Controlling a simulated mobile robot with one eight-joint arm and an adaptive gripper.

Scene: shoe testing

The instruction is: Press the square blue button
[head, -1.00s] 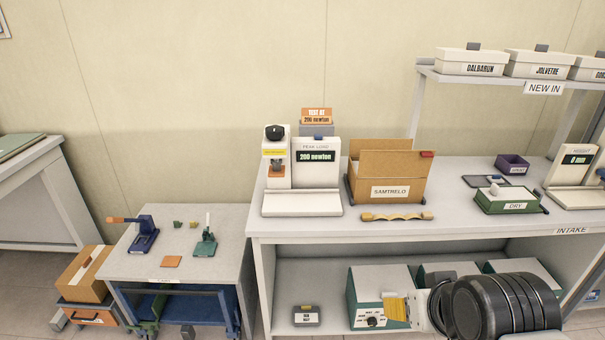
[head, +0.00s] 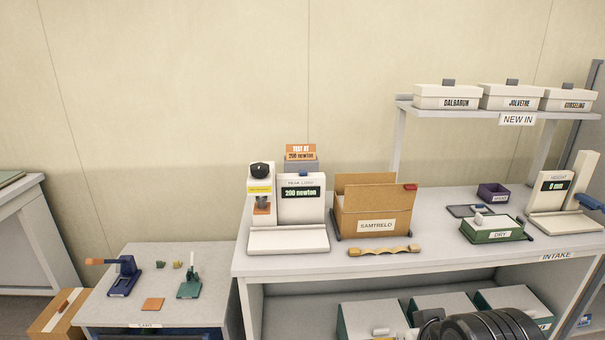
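A white machine labelled PEAK LOAD (head: 301,209) stands at the left end of the intake bench, its screen reading 200 newton. A small blue piece (head: 303,174) sits on its top edge; it looks like a button, but it is too small to tell its exact shape. A white machine labelled HEIGHT (head: 551,197) at the right reads 0 mm and has a blue part (head: 590,201) at its right side. A dark ringed part of my arm shows at the bottom right. My gripper's fingers are not visible.
An open cardboard box labelled SAMTRELO (head: 376,223) stands right of the load machine, with a yellow wavy piece (head: 384,251) before it. A green DRY tray (head: 495,235) is further right. A lower cart (head: 217,314) holds small tools. The bench front is mostly clear.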

